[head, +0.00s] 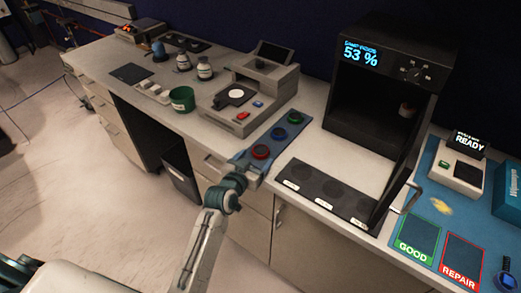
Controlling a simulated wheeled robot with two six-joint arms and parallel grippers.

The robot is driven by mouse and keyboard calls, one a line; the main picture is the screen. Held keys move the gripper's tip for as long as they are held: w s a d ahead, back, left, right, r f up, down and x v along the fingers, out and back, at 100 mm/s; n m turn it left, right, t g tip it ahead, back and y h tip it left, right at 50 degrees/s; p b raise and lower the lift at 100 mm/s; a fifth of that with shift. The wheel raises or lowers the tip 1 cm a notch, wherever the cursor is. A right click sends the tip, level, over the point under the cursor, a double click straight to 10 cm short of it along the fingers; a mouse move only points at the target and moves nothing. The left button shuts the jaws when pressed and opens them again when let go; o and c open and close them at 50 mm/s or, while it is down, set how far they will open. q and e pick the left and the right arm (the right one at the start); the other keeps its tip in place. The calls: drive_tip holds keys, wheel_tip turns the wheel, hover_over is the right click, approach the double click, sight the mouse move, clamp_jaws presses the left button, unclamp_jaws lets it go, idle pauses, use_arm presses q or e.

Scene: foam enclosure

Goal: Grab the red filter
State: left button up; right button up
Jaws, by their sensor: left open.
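The red filter (260,152) is a round red ring with a dark middle. My left gripper (250,162) is open at the near end of the rack, right beside the red filter. The red ring shows clear of the fingers; I cannot tell whether they touch it. My right gripper is not in view.
A dark panel with round spots (330,190) lies to the right of the rack, before a black open-fronted machine (385,75) reading "53 %". A grey device (245,105) stands behind the rack. A green cup (182,99) is left. A blue mat (435,200) lies right.

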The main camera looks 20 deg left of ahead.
sight(259, 152)
use_arm(q)
drive_tip(key=x, duration=0.1)
drive_tip(key=p+x, duration=0.1)
drive_tip(key=x, duration=0.2)
drive_tip(key=shift+w+a+p, duration=0.1)
drive_tip(key=shift+a+p, duration=0.2)
drive_tip(key=shift+w+f, duration=0.15)
drive_tip(key=shift+w, duration=0.05)
drive_tip(key=shift+s, duration=0.1)
drive_tip(key=shift+c, duration=0.5)
drive_tip(key=c, duration=1)
